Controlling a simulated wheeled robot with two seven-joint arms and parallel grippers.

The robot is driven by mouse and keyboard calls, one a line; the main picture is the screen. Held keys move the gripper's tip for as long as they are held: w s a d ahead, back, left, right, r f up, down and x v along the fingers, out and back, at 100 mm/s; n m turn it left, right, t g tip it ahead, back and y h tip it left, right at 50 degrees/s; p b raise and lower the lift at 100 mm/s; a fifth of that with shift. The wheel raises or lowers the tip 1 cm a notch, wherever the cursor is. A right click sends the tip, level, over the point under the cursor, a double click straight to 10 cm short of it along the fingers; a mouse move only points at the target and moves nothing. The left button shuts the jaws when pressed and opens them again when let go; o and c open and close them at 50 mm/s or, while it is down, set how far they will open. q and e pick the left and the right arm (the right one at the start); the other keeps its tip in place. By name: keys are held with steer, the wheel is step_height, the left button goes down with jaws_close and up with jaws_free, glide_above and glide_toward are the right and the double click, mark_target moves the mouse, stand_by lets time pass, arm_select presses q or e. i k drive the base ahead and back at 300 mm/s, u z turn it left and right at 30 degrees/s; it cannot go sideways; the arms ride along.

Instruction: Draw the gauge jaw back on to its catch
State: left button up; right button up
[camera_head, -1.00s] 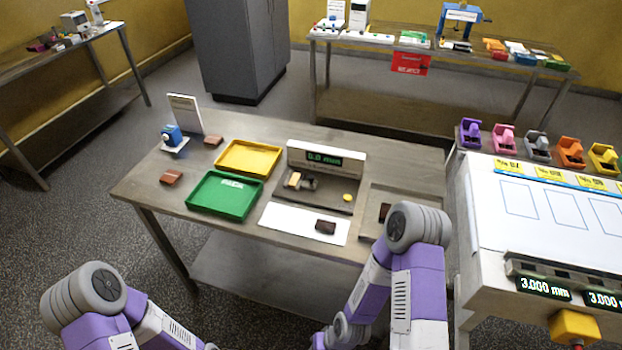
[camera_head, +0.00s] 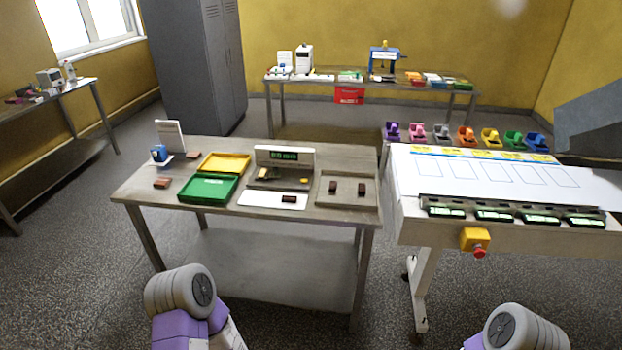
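The gauge (camera_head: 284,155) stands at the back right of the near steel table, with a pale upright housing and a dark display with green text too small to read. Its dark bed (camera_head: 283,186) lies in front, with a small tan and grey jaw piece (camera_head: 268,174) at the left and a yellow round part (camera_head: 304,181) at the right. I cannot tell the jaw's exact position or see a catch. Only grey and purple links of my two arms show, at the bottom left-centre and bottom right. Neither gripper is in view.
A white mat (camera_head: 262,199) bears a dark brown block (camera_head: 289,199). A grey tray (camera_head: 347,203) holds two more. Green (camera_head: 196,197) and yellow (camera_head: 239,163) trays lie to the left. The white machine (camera_head: 440,233) stands at the right, beyond a gap.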

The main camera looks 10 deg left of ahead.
mark_target(273, 174)
steer(key=u, duration=0.6)
steer(key=i, duration=0.55)
steer(key=u, duration=0.75)
steer(key=i, duration=0.9)
steer(key=z, duration=0.15)
